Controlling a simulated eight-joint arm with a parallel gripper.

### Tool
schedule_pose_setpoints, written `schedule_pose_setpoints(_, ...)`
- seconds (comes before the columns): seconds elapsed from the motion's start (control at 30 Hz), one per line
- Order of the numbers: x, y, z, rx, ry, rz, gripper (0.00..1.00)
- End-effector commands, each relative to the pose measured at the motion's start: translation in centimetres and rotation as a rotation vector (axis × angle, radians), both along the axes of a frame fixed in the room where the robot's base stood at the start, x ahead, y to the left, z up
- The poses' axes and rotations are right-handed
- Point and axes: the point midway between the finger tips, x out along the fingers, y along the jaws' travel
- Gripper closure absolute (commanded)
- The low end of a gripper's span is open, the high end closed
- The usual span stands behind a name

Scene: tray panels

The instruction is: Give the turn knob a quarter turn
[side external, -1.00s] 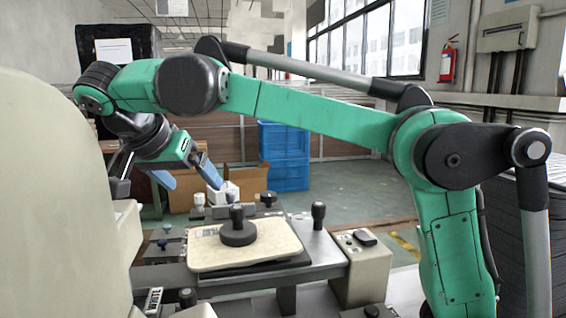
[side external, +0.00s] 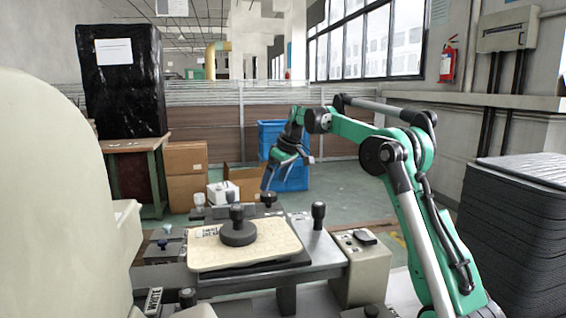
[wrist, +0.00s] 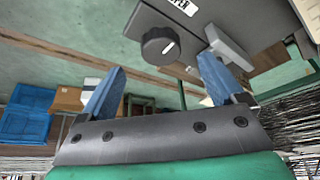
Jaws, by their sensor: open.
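The turn knob (wrist: 160,46) is a round black dial with a white pointer line, on a dark grey panel in the wrist view. My gripper (wrist: 162,64) is open, with its two blue fingers spread wide and nothing between them. The knob shows between and just beyond the fingertips, apart from them. In the side view my gripper (side external: 288,172) hangs beyond the far edge of the bench, above the fixtures. A small dark knob (side external: 268,198) stands below it there; I cannot tell if it is the same one.
A grey block (wrist: 228,46) sits beside the knob, near a partly cut white label (wrist: 181,6). A beige tray (side external: 205,262) holds a black round-based handle (side external: 237,232). A black upright knob (side external: 318,214) and a control box (side external: 362,268) stand right of it. Blue crates (side external: 290,180) stand behind.

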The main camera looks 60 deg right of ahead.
Motion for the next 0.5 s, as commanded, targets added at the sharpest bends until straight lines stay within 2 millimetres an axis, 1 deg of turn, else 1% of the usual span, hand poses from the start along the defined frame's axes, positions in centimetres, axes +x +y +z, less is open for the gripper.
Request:
schedule_pose_setpoints(0.03, 0.3, 0.1, -0.8, 0.000, 0.000, 0.001, 0.12)
schedule_pose_setpoints(0.1, 0.7, 0.1, -1.7, 0.000, 0.001, 0.001, 0.12)
schedule_pose_setpoints(0.23, 1.3, 0.1, -3.1, 0.000, 0.001, 0.000, 0.12)
schedule_pose_setpoints(0.33, 1.5, 0.1, -3.6, 0.000, 0.002, 0.000, 0.12)
schedule_pose_setpoints(0.5, 1.5, 0.1, -3.7, 0.000, 0.002, 0.000, 0.12)
